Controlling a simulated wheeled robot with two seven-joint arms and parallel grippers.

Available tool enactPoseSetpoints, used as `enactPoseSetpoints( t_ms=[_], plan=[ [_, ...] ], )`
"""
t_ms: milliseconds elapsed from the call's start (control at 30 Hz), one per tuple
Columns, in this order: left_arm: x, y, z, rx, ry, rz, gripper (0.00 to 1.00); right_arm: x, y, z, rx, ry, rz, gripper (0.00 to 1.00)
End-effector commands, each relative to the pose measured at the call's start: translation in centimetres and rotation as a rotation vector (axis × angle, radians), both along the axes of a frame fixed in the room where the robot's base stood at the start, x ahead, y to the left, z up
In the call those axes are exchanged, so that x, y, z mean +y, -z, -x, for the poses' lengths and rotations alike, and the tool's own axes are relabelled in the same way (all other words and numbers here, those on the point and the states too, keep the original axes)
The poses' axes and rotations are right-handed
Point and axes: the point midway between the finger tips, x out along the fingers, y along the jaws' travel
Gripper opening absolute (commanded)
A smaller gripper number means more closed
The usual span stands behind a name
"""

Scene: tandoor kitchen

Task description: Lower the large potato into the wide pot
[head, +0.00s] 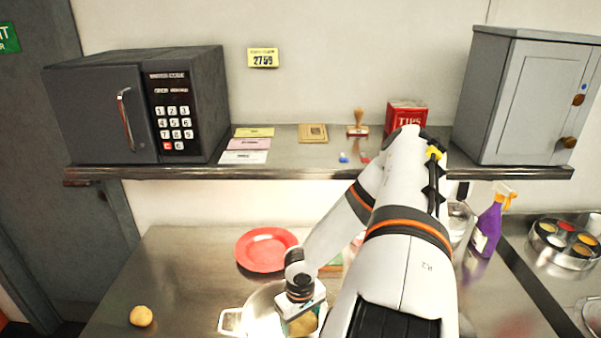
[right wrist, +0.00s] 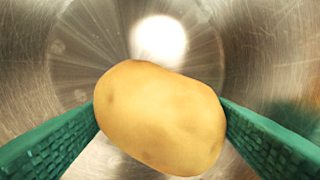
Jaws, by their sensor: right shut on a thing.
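A large yellow-brown potato (right wrist: 160,117) is held between the green fingers of my right gripper (right wrist: 162,128) in the right wrist view. Behind it is the shiny metal inside of the wide pot (right wrist: 60,60), so the potato is over or within the pot. In the head view my right gripper (head: 303,318) points down at the wide pot (head: 231,321), near the bottom edge of the picture. The potato (head: 303,325) shows partly under the gripper there. The pot's right side is hidden by my right arm. My left gripper is not in view.
A smaller potato (head: 141,316) lies on the counter at the left. A red plate (head: 266,250) lies behind the pot. A purple spray bottle (head: 487,228) and a round spice tin (head: 566,243) stand at the right.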

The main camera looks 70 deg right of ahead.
Motion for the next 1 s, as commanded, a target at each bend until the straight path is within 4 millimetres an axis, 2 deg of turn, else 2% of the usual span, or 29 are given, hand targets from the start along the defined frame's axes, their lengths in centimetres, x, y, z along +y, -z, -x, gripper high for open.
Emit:
enactPoseSetpoints(
  t_ms=[1000],
  plan=[
    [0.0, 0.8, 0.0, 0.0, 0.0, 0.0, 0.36, 0.0, 1.6, 0.0, 0.0, 0.0, 0.0, 0.48]
  ],
)
